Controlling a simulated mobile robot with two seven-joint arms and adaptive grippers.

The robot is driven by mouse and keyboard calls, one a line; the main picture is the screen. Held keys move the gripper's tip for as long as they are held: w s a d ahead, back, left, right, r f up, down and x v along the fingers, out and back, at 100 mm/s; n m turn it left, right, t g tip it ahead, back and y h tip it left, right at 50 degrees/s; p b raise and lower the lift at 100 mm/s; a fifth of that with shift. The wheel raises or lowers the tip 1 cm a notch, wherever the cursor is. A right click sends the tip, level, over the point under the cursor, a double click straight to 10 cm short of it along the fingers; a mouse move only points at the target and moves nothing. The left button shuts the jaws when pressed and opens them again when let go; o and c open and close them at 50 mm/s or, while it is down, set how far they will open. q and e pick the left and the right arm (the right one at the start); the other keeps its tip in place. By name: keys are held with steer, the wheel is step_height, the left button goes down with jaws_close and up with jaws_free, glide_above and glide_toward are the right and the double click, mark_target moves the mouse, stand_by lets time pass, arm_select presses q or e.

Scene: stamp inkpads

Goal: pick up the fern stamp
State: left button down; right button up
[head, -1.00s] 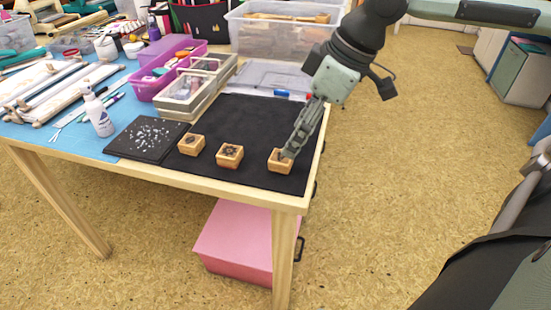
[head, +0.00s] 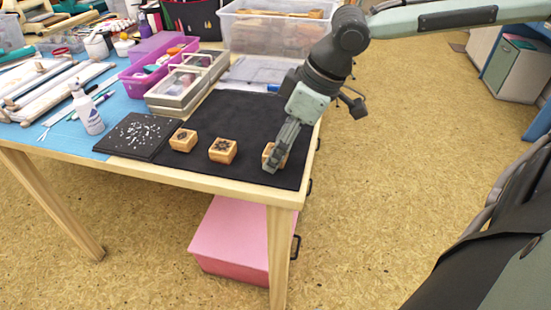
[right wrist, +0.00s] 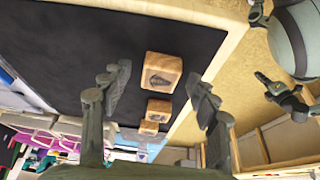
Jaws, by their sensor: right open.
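Three small wooden stamp blocks with dark prints on top stand in a row on the black mat (head: 245,113): a left one (head: 183,140), a middle one (head: 222,151) and a right one (head: 266,152). My right gripper (head: 273,165) is at the right block and partly hides it. In the right wrist view the nearest block (right wrist: 162,73) shows a dark, leaf-like print and appears between the open fingers of my right gripper (right wrist: 163,85), with visible space on both sides. I cannot tell surely which print is the fern.
A black speckled pad (head: 142,136) lies left of the stamps, with a white bottle (head: 88,112) beyond it. A grey-beige case (head: 186,84), a purple bin (head: 150,70) and a clear tub (head: 275,25) stand farther back. The table's front edge (head: 220,183) is close to the stamps.

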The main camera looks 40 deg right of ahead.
mark_target(267, 148)
arm_select(q)
steer(key=shift+r, duration=0.25)
arm_select(e)
steer(key=shift+w+a+f, duration=0.1)
steer(key=shift+w+f, duration=0.05)
steer(key=shift+f, duration=0.1)
steer(key=c, duration=1.1)
steer(key=shift+r, duration=0.1)
